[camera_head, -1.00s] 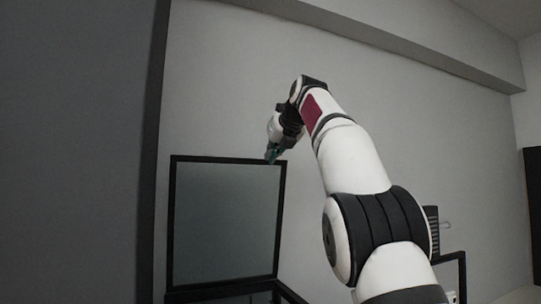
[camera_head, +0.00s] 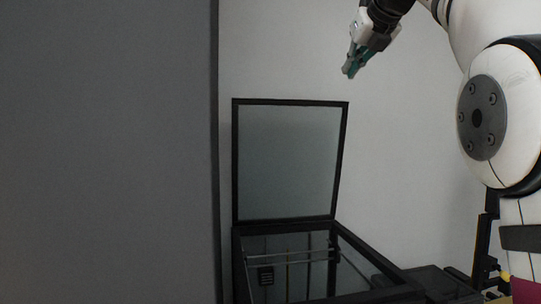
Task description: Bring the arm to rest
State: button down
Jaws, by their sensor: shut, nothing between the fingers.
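My gripper (camera_head: 349,72) is at the upper middle right of the head view, with its teal-tipped fingers pointing down and to the left. It is shut and holds nothing. It hangs in the air in front of the grey wall, above and to the right of a raised framed panel. My white arm fills the upper right and right edge, and part of it is cut off by the frame's top.
A black-framed box (camera_head: 370,262) stands at the lower middle, its dark panel lid (camera_head: 288,160) raised upright. Rods cross inside it. A tall grey surface (camera_head: 105,150) fills the left. Dark equipment (camera_head: 440,280) sits at the lower right. Open air lies between gripper and box.

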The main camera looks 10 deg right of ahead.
jog(key=shift+f, duration=0.1)
jog(key=s+a+f+m+g+b, duration=0.1)
jog(key=s+a+f+m, duration=0.3)
jog(key=s+f+m, duration=0.5)
jog(key=s+a+f+m+g+b, duration=0.2)
jog(key=s+f+m, duration=0.8)
jog(key=f, duration=1.3)
jog(key=s+a+f+m+g+b, duration=0.1)
jog(key=s+a+f+m+g, duration=0.3)
jog(key=s+f+m, duration=0.5)
notch_tip(320, 180, down, 8)
jog(key=a+m, duration=0.2)
jog(key=m, duration=0.6)
jog(key=shift+s+a+r+b, duration=0.15)
jog(key=shift+a+r+b, duration=0.05)
jog(key=shift+b, duration=0.15)
